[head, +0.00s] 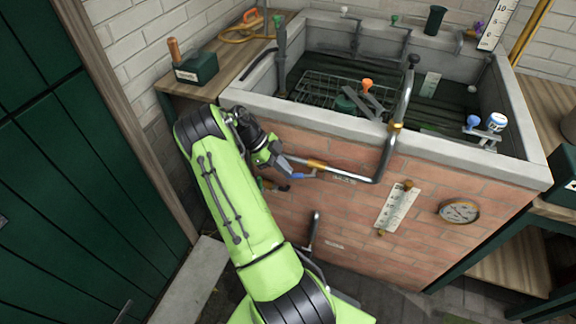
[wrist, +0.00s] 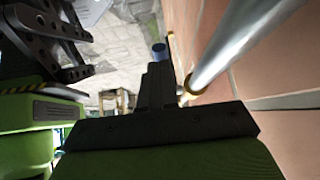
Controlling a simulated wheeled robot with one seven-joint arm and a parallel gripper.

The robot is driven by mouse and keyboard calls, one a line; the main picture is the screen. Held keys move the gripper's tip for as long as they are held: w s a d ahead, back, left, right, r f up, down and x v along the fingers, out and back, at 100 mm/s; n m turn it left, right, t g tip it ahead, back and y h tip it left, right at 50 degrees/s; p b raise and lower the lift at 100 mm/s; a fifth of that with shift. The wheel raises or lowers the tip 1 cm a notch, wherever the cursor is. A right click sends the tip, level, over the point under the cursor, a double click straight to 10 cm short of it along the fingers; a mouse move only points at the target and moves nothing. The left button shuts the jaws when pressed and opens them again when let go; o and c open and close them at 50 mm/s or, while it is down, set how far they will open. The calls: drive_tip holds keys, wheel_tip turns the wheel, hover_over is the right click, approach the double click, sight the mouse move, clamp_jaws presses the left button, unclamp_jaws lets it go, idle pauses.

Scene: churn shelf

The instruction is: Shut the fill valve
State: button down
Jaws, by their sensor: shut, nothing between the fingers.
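The steel fill pipe (head: 340,173) runs along the brick front of the trough and bends up over its rim. A brass fitting (head: 316,164) sits on its level part, with a blue-ended lever (head: 298,176) just below and to the left. I take this to be the fill valve. My gripper (head: 275,163) is close to the left of the lever, shut and empty. In the wrist view the shut fingers (wrist: 158,72) point toward a blue end (wrist: 159,52), with the pipe (wrist: 235,45) to the right. I cannot tell whether they touch it.
The brick trough wall (head: 340,215) is close beside my gripper. A dark tap handle (head: 278,187) shows just below it. A gauge (head: 459,211) and a scale plate (head: 397,207) are on the wall at right. A green door (head: 80,170) stands at left.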

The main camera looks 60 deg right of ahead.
drive_tip(key=shift+s+d+f+b, duration=0.1)
drive_tip(key=shift+s+f+b, duration=0.05)
drive_tip(key=shift+f+b, duration=0.8)
drive_tip(key=shift+r, duration=0.1)
